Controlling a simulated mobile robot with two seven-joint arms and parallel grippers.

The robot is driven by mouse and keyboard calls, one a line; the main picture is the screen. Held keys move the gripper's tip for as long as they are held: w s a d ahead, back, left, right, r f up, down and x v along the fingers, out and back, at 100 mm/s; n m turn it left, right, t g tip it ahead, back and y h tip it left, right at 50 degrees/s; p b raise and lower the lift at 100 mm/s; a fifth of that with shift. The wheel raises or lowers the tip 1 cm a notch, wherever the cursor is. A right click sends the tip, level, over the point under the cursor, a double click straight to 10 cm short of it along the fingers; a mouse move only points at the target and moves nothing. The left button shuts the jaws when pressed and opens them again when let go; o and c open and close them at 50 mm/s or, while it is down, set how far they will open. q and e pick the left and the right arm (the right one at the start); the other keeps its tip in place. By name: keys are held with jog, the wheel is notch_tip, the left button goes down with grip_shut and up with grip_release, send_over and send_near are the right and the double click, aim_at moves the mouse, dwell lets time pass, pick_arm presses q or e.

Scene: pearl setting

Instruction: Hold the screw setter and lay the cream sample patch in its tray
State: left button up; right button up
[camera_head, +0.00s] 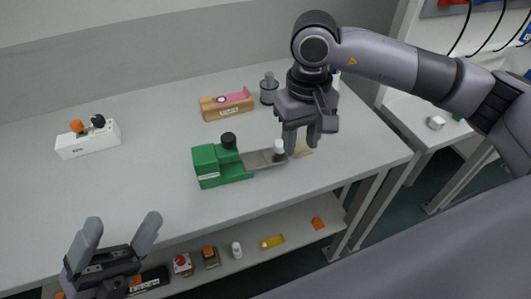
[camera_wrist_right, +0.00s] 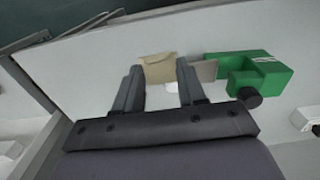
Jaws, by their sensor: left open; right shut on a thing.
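A green block-shaped device with a black knob (camera_head: 207,168), which I take to be the screw setter, stands mid-table; it also shows in the right wrist view (camera_wrist_right: 262,72). A grey plate (camera_head: 258,160) with a white-topped post (camera_head: 279,147) extends from its right side. My right gripper (camera_head: 302,145) is low beside the plate's right end, shut on the cream patch (camera_wrist_right: 159,67), which shows between its fingertips. Whether the patch touches the table is unclear. My left gripper (camera_head: 122,235) is open and empty at the table's front edge. A tan tray (camera_head: 228,111) with a pink piece stands behind the device.
A white labelled holder (camera_head: 88,144) with orange and black knobs stands at the left. A grey canister (camera_head: 269,90) stands beside the tan tray. A lower shelf (camera_head: 220,262) carries several small items. The table between the white holder and the green device is clear.

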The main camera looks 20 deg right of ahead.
pick_arm(q)
jog(key=w+f+m+g+y, duration=0.2)
jog(key=w+m+g+y, duration=0.1)
jog(key=w+m, duration=0.2)
jog(key=w+d+f+m+g+y, duration=0.1)
jog(key=w+f+m+g+y, duration=0.1)
jog(key=w+m, duration=0.4)
jog(key=w+f+m+g+y, duration=0.2)
jog(key=w+m+g+y, duration=0.3)
jog(key=m, duration=0.5)
jog(key=shift+w+d+f+m+y, duration=0.25)
jog(key=shift+w+f+m+y, duration=0.15)
jog(key=shift+w+y, duration=0.25)
jog(key=x, duration=1.2)
jog(key=shift+a+f, duration=0.1)
jog(key=c, duration=1.2)
